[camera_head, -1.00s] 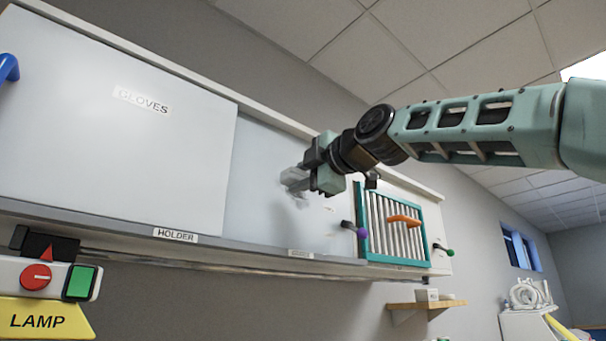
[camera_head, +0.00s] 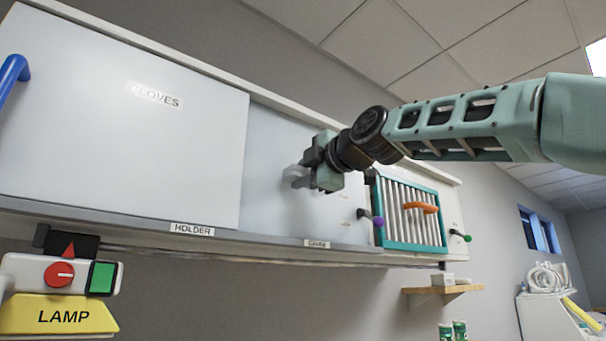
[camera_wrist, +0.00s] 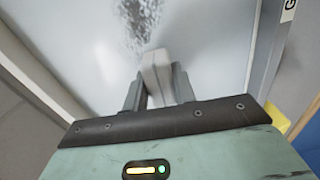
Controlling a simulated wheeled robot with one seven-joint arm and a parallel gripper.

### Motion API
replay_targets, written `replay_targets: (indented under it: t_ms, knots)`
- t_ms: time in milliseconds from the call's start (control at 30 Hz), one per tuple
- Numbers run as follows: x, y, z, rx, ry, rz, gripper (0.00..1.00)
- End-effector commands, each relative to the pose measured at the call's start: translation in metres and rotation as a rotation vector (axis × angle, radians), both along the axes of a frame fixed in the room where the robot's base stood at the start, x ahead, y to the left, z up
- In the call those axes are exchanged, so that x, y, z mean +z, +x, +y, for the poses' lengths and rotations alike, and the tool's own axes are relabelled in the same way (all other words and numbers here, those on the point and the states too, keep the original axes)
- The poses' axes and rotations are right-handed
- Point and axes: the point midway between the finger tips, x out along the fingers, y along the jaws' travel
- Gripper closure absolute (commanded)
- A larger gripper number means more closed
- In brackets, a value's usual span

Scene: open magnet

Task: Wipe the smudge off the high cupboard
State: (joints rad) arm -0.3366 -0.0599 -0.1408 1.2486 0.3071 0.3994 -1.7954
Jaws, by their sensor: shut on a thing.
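The high cupboard (camera_head: 282,208) is a long pale wall unit with a recessed panel right of the GLOVES door (camera_head: 120,130). A dark grey speckled smudge (camera_wrist: 142,22) shows on the pale panel in the wrist view, just beyond the held block. I cannot make the smudge out in the head view. My gripper (camera_head: 308,174) is in front of the recessed panel. It is shut on a light grey block (camera_wrist: 157,72), which also shows in the head view (camera_head: 294,173). I cannot tell whether the block touches the panel.
Right of the panel are a purple-ended knob (camera_head: 378,222), a teal-framed rack (camera_head: 412,215) with an orange handle and a green knob (camera_head: 467,238). A LAMP switch box (camera_head: 62,275) is at lower left. A small wooden shelf (camera_head: 442,291) sits below the cupboard.

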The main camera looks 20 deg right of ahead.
Motion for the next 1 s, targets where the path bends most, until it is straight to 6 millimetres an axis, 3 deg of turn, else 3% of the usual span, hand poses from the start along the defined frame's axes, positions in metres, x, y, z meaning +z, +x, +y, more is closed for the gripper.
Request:
replay_targets:
  t_ms: [1000]
  knots:
    - [0.0, 0.015, 0.005, 0.0, 0.0, 0.0, 0.92]
